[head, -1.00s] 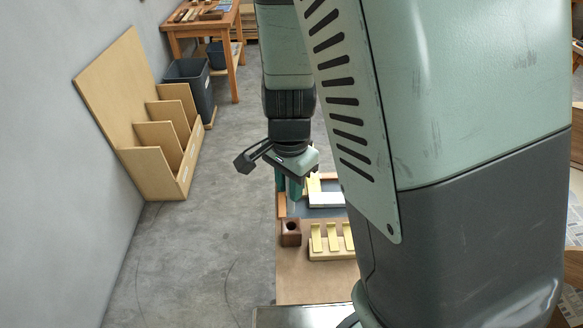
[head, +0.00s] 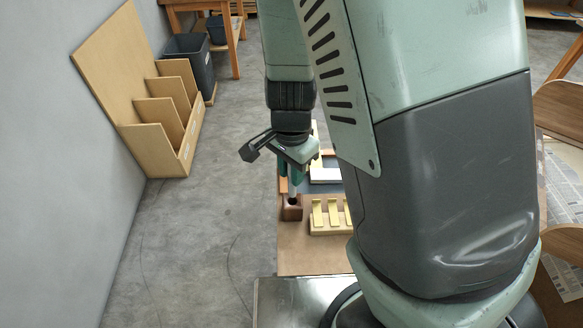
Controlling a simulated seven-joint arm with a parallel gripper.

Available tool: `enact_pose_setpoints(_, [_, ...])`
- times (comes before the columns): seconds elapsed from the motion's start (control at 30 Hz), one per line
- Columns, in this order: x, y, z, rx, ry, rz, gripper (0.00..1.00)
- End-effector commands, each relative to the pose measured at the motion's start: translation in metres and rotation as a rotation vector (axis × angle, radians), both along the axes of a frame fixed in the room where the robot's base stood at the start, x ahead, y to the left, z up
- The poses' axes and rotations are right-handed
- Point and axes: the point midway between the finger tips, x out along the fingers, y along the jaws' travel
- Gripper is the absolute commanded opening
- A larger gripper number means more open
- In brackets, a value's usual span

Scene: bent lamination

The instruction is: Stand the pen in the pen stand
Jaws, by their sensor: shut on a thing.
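The pen stand (head: 292,213) is a small dark brown block with a round hole in its top, near the left edge of the work table. My gripper (head: 292,182) points down just above it, its teal fingers shut on the pen. Only a short pale lower part of the pen (head: 294,193) shows below the fingers, roughly upright. Its lower end meets the dark hole in the picture; I cannot tell whether it is inside or just above. The upper pen is hidden by the gripper.
A yellow rack with several slots (head: 328,215) stands close to the right of the stand. A white and dark tray (head: 325,175) lies behind. My own arm hides the table's right side. The brown tabletop in front (head: 300,250) is clear.

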Motion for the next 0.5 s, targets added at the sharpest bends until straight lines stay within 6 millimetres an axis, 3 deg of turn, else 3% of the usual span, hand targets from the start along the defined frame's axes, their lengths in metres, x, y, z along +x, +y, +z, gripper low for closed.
enact_pose_setpoints(0.5, [0.0002,0.0,-0.0041,-0.001,0.001,0.0,0.04])
